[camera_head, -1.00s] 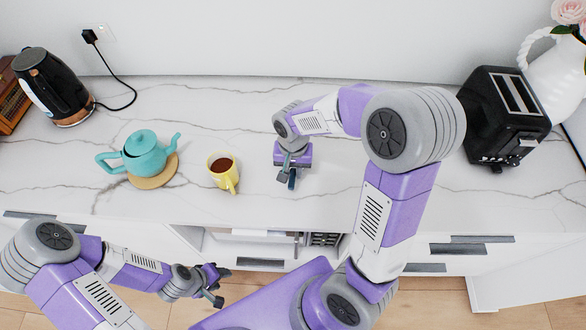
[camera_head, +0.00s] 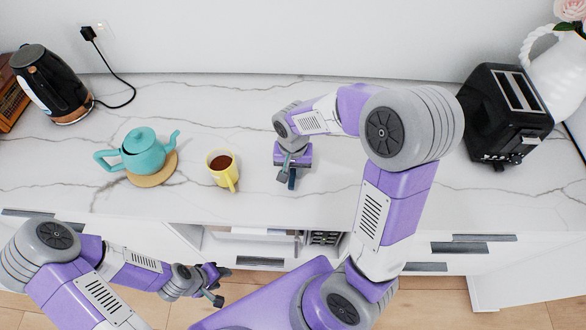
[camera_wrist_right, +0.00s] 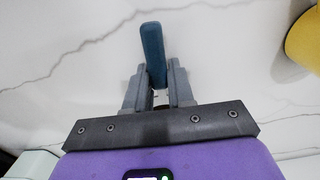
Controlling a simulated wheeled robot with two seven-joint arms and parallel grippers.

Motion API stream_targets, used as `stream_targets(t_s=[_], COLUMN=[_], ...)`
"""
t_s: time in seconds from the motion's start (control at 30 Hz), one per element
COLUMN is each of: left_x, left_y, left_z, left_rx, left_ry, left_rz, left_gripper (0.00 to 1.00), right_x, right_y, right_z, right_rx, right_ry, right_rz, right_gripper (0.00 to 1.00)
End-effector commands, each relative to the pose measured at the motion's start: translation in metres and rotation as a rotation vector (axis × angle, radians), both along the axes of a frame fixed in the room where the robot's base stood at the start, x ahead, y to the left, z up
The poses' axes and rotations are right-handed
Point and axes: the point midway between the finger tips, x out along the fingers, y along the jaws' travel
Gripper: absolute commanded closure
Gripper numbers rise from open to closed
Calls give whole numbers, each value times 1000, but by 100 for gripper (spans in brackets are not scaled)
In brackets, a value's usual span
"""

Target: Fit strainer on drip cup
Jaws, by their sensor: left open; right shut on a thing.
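My right gripper (camera_head: 291,172) is low over the counter, to the right of the yellow cup of dark tea (camera_head: 222,166). It is shut on a blue handle (camera_wrist_right: 152,50), apparently the strainer's, which sticks out past the fingertips (camera_wrist_right: 155,82) in the right wrist view. The handle's blue tip (camera_head: 292,184) also shows in the head view. The strainer's bowl does not show. No drip cup can be made out in either view. My left gripper (camera_head: 219,286) is open and empty, in front of the counter and lower than its top.
A teal teapot (camera_head: 144,151) stands on a round wooden coaster (camera_head: 161,179) left of the yellow cup. A black kettle (camera_head: 50,82) is at the far left, and a black toaster (camera_head: 502,115) and white vase (camera_head: 556,75) at the right. The counter (camera_head: 230,115) behind the cup is clear.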

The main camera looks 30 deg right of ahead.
Motion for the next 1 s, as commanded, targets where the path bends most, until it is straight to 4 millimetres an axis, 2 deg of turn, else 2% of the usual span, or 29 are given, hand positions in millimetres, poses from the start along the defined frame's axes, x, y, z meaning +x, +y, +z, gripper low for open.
stream_targets(t_s=[0.37,0.4,0.53,0.57,0.77,0.93,1.0], left_x=[0,0,0,0,0,0,0], left_y=[0,0,0,0,0,0,0], left_z=[-1,-1,-1,-1,-1,-1,-1], left_rx=[0,0,0,0,0,0,0], left_ry=[0,0,0,0,0,0,0], left_rz=[0,0,0,0,0,0,0], left_gripper=[54,54,54,54,54,54,54], right_x=[0,0,0,0,0,0,0], right_y=[0,0,0,0,0,0,0], right_z=[-2,-2,-2,-2,-2,-2,-2], right_rx=[0,0,0,0,0,0,0], right_ry=[0,0,0,0,0,0,0], right_rz=[0,0,0,0,0,0,0], right_gripper=[100,71,51,47,47,22,22])
